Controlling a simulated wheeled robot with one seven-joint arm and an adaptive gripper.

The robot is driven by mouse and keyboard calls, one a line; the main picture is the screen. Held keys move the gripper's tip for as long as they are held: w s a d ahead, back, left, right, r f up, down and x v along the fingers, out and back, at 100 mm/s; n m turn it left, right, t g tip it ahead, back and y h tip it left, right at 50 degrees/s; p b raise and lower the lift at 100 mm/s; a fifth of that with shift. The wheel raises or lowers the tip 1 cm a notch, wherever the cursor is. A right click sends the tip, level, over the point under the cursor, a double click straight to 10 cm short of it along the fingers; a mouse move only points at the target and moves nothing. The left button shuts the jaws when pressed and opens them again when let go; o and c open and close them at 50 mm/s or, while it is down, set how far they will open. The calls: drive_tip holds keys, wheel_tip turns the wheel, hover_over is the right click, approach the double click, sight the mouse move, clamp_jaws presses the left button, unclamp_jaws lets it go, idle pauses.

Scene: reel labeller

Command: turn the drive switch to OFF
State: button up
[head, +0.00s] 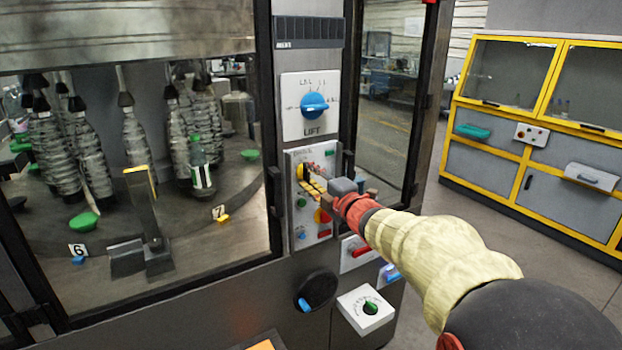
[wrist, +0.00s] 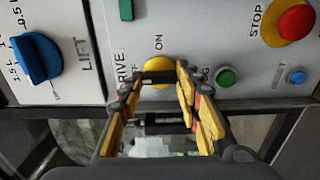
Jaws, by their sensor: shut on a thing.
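The drive switch is a yellow round knob (wrist: 157,66) on the light panel, beside the DRIVE lettering, with ON printed near it in the wrist view. It also shows in the head view (head: 301,171), partly behind my fingers. My gripper (wrist: 160,79) is shut on the knob, with yellow fingers and dark tips at its near side. In the head view my gripper (head: 311,186) reaches the panel from the right. The fingertips cover part of the knob, so I cannot tell which mark its pointer faces.
A blue LIFT knob (head: 313,105) sits above on its own plate. A red STOP button (wrist: 297,25), green button (wrist: 225,77) and small blue button (wrist: 297,76) lie close by. A dark rotary knob (head: 315,290) is lower. Glass guards with black frames flank the panel.

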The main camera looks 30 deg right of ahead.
drive_tip(key=o, duration=0.9)
drive_tip(key=shift+f, duration=0.1)
drive_tip(key=shift+c, duration=0.2)
drive_tip(key=shift+s, duration=0.1)
drive_tip(key=s, duration=1.1)
drive_tip(key=shift+s+d, duration=0.15)
drive_tip(key=shift+s, duration=0.25)
